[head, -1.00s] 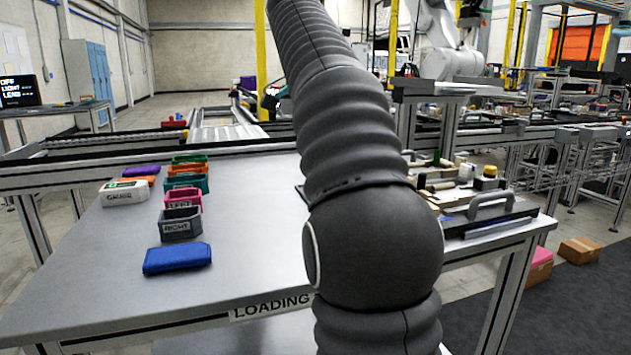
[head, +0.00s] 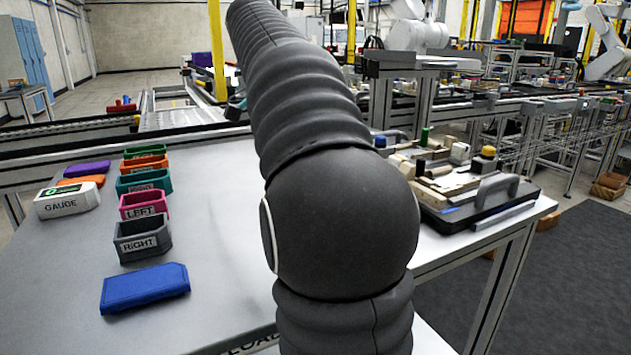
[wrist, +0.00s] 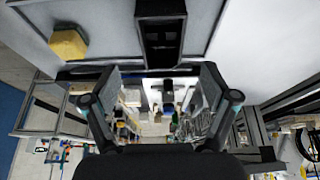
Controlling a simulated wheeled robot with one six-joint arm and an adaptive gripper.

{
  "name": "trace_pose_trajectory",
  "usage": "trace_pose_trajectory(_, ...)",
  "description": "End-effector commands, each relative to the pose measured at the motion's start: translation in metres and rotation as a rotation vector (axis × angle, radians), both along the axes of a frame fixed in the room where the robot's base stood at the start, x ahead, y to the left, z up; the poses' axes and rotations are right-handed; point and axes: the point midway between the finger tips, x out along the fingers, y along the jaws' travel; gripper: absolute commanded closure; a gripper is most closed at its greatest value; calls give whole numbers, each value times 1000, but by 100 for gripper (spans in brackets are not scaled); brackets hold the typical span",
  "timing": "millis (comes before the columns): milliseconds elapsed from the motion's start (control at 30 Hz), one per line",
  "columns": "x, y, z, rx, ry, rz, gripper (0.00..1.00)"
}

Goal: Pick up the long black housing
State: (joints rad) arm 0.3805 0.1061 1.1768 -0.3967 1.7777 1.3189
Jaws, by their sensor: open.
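In the wrist view, a long, dark, box-like part (wrist: 160,32) lies at the top middle on a pale surface. It looks like the long black housing, but the top edge of the picture cuts it off. My gripper (wrist: 160,100) is open, with its two fingers spread wide and nothing between them. The dark part shows beyond the fingertips, apart from them as far as I can tell. In the head view I cannot make out the housing, and my arm covers the middle of the table. My gripper is out of that view.
A blue block (head: 146,288), a grey RIGHT bin (head: 142,240), a pink LEFT bin (head: 143,206) and a white GAUGE box (head: 67,202) stand on the table's left. A black-based pallet (head: 480,215) with a handle stands right. A yellow block (wrist: 67,45) shows in the wrist view.

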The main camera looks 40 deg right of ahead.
Motion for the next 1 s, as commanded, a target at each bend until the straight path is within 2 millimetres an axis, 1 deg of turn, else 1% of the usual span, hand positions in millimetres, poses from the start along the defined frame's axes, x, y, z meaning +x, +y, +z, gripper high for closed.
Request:
trace_pose_trajectory(33, -1, -2, -6, 2, 2, -1, 15)
trace_pose_trajectory(100, -1, -4, -12, 1, 2, 0, 15)
trace_pose_trajectory(333, -1, -9, -25, 1, 2, 2, 15)
trace_pose_trajectory(500, -2, -19, -46, 2, 2, 1, 15)
trace_pose_trajectory(633, -3, -24, -60, 0, 2, 2, 15)
trace_pose_trajectory(767, -3, -26, -65, 0, 1, 3, 15)
trace_pose_trajectory(967, -3, -27, -66, 0, 0, 3, 15)
trace_pose_trajectory(1000, -3, -27, -66, 0, 1, 3, 25)
